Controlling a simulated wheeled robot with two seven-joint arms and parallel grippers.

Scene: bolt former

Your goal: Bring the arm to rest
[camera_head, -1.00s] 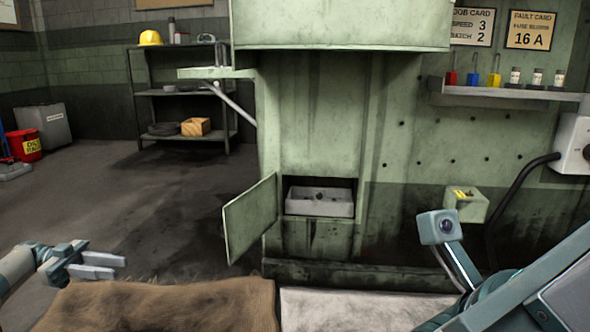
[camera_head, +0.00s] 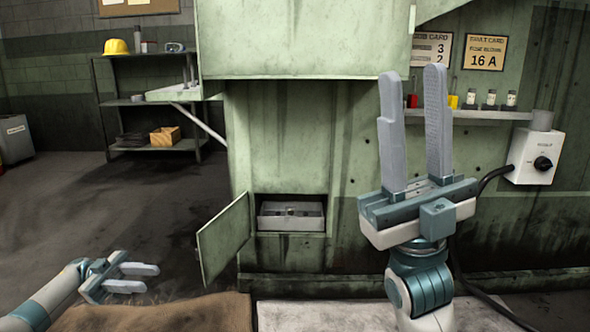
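My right gripper (camera_head: 413,130) stands upright in front of the green machine (camera_head: 285,140). Its two long grey fingers point up, apart, with nothing between them. It hides part of the wall behind it, including some of the shelf. My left gripper (camera_head: 142,277) is low at the left, over the floor near the brown cloth (camera_head: 190,314). Its fingers are apart and empty, pointing right.
A small hatch door (camera_head: 223,238) hangs open on the machine, with a grey tray (camera_head: 291,216) in the opening. A switch box (camera_head: 537,157) with a black cable is on the right wall. A shelf rack (camera_head: 150,100) stands at the back left.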

